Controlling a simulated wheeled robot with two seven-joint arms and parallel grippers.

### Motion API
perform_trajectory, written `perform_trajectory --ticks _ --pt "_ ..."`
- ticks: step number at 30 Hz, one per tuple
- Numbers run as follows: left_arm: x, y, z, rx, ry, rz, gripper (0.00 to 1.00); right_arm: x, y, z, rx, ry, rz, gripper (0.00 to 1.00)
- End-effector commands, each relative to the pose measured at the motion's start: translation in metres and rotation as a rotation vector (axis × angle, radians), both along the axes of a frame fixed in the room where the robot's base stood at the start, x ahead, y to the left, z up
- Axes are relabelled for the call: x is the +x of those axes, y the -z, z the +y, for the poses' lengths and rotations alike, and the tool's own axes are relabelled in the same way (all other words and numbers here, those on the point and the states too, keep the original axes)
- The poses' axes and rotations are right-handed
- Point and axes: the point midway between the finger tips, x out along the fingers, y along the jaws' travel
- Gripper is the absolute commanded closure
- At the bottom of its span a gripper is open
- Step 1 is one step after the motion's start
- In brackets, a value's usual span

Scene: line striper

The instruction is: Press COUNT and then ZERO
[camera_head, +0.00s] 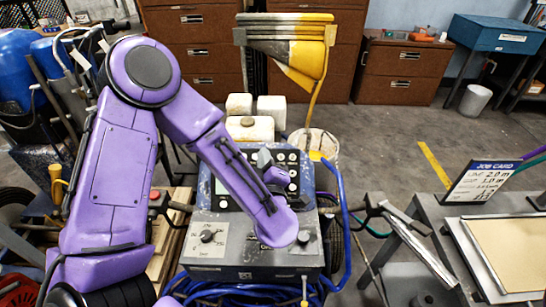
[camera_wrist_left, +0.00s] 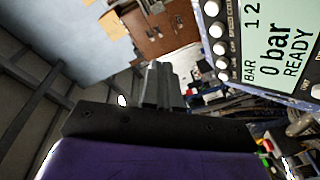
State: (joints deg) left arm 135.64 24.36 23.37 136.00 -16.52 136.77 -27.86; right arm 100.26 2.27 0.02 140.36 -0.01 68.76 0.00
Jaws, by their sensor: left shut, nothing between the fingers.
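The grey control console (camera_head: 210,262) of the line striper stands in the middle of the head view, with a panel of round white buttons (camera_head: 293,158) on its upper face. My left arm crosses in front and hides much of the panel. My left gripper (camera_head: 265,158) is over the panel, shut and empty. In the left wrist view its closed fingers (camera_wrist_left: 164,84) point up the picture, left of the display (camera_wrist_left: 270,50), which reads "0 bar" and "READY". A column of white buttons (camera_wrist_left: 215,30) borders the display. I cannot read COUNT or ZERO on any button, nor tell any contact.
A black knob (camera_head: 208,237) is on the console's lower left face. Blue hose (camera_head: 344,225) runs down its right side. A job card (camera_head: 483,181) stands on the grey bench at the right. White containers (camera_head: 250,129) are behind the console.

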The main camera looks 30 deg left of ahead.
Motion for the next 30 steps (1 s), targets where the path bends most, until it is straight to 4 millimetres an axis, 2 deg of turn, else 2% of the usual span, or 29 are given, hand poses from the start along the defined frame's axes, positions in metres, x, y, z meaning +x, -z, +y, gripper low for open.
perform_trajectory --ticks 8,19,24,30 --pt "0.005 0.008 0.002 -0.002 0.000 0.000 1.00 0.000 0.007 0.000 0.000 0.000 0.000 0.60" --pt "0.036 0.048 0.022 -0.003 -0.001 0.000 1.00 0.000 0.039 0.000 0.000 0.000 0.000 0.60" --pt "0.048 0.059 0.028 0.001 0.002 0.002 1.00 0.000 0.046 0.000 0.000 0.000 0.000 0.60" --pt "0.054 0.063 0.031 0.001 0.003 0.000 1.00 0.000 0.049 0.000 -0.001 0.000 0.000 0.60"
